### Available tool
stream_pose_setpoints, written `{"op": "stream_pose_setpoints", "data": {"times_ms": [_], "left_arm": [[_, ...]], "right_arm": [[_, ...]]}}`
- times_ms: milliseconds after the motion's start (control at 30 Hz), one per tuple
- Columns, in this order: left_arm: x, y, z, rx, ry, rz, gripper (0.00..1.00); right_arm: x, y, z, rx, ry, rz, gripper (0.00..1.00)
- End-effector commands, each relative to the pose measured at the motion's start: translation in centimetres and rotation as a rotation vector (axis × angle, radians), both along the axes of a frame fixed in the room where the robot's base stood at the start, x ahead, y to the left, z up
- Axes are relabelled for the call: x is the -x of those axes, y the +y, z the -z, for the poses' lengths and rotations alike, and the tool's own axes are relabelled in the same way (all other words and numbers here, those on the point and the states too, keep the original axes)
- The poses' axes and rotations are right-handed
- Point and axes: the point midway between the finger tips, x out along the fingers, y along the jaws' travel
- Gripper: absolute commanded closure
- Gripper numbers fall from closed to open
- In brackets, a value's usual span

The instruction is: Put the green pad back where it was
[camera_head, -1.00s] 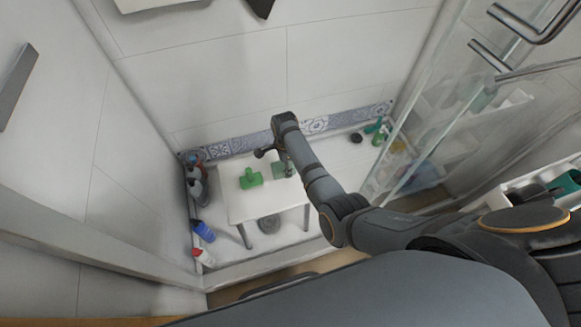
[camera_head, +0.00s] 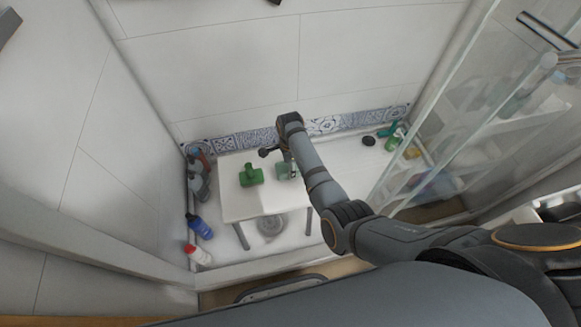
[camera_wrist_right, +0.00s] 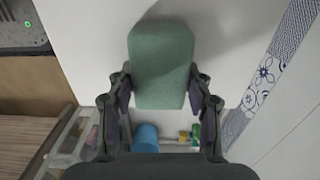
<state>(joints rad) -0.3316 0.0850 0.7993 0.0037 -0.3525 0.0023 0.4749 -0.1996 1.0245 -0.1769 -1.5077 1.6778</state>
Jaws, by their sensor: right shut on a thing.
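The green pad (camera_wrist_right: 160,65) is a muted green block with rounded corners, held between the fingers of my right gripper (camera_wrist_right: 160,98) in the right wrist view. In the head view my right gripper (camera_head: 290,172) is at the right part of the small white table (camera_head: 262,204). The pad shows there only as a small grey-green patch (camera_head: 282,170), partly hidden by the gripper. I cannot tell whether it touches the tabletop. My left gripper is not in view.
A brighter green object (camera_head: 251,175) stands on the table, left of my right gripper. Bottles, including a blue one (camera_head: 199,226) and a red-and-white one (camera_head: 198,254), stand along the left wall. A glass panel (camera_head: 445,120) is at right. A tiled strip (camera_head: 330,124) runs behind the table.

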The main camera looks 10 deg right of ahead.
Motion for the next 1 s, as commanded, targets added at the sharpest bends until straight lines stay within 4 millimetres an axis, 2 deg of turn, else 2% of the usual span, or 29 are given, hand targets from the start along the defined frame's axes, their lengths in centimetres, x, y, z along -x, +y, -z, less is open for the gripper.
{"op": "stream_pose_setpoints", "data": {"times_ms": [33, 67, 200, 467, 567, 667, 833, 1000], "left_arm": [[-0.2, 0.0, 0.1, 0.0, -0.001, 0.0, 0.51], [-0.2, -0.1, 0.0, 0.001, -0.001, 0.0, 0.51], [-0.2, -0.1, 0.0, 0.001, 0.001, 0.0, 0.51], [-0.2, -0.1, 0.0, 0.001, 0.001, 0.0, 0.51], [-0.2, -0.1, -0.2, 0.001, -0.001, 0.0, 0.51], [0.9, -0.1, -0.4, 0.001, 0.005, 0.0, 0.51], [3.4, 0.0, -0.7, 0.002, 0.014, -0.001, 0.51], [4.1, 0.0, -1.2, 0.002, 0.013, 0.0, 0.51]], "right_arm": [[0.0, 0.0, 0.2, 0.0, 0.0, 0.0, 0.74], [0.0, 0.0, 0.2, 0.0, 0.0, 0.0, 0.45], [0.0, 0.0, 0.1, 0.001, 0.0, 0.0, 0.26], [0.0, 0.0, 0.1, 0.001, 0.0, 0.0, 0.26], [0.0, 0.0, -0.4, 0.0, -0.001, 0.0, 0.26], [-0.1, 0.0, -2.2, 0.0, -0.003, 0.001, 0.26], [-0.1, 0.0, -6.5, 0.0, -0.003, 0.0, 0.26], [-0.1, 0.0, -10.0, 0.0, -0.003, 0.0, 0.26]]}}
